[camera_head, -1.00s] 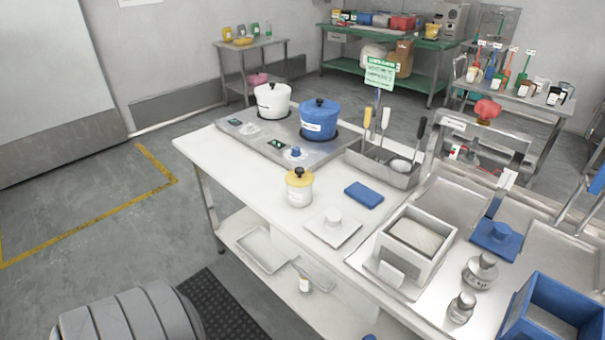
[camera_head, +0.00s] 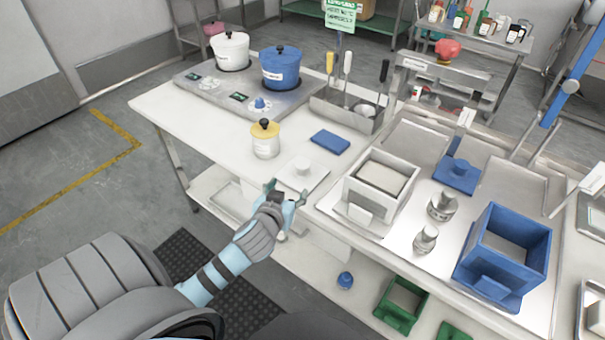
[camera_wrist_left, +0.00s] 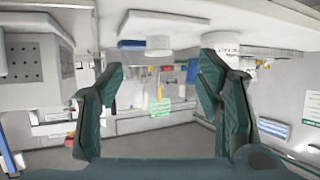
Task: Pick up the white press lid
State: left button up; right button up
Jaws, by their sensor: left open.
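The white press lid (camera_head: 303,172) is a flat square plate with a round knob, lying on the white table near its front edge. My left gripper (camera_head: 286,193) is open and empty just in front of the lid's near edge, apart from its knob. In the left wrist view, which looks upside down, the lid's knob (camera_wrist_left: 158,42) shows ahead, above the gap between the open fingers of the left gripper (camera_wrist_left: 162,85). My right gripper is not in view.
A white press box (camera_head: 377,190) is close on the right. A blue box (camera_head: 503,252) stands farther right. Pots (camera_head: 281,67) sit at the back left.

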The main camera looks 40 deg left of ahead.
aim_at(301, 167)
pick_arm(q)
jog(key=b+x, duration=0.1)
jog(key=x, duration=0.4)
jog(key=r+b+x, duration=0.1)
jog(key=x, duration=0.3)
jog(key=w+r+b+x, duration=0.1)
jog(key=x, duration=0.4)
jog(key=shift+w+a, duration=0.2)
jog(key=shift+w, duration=0.15)
jog(key=c, duration=1.4)
